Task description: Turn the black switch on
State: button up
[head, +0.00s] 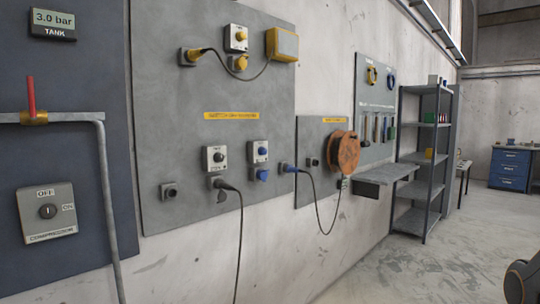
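A switch box with a black knob (218,157) is mounted low on the grey wall panel (185,120). It has a light face with small labels above and below the knob, too small to read. Which way the knob points is too small to tell. A black plug with a black cable (226,186) sits in the socket just below it. Just right of it is a similar box with a blue knob (260,151), above a blue socket. A box with a yellow knob (239,38) is higher on the panel. My gripper is not visible in this view.
At left, a compressor switch (47,212) marked OFF and ON sits below a pipe with a red-handled valve (32,100). An orange cable reel (345,152), a small wall shelf (385,171) and a rack (424,160) stand farther right. The floor (420,275) in front is clear.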

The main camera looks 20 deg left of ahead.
aim_at(218, 158)
jog(key=u, duration=0.1)
jog(key=i, duration=1.35)
jog(key=u, duration=0.4)
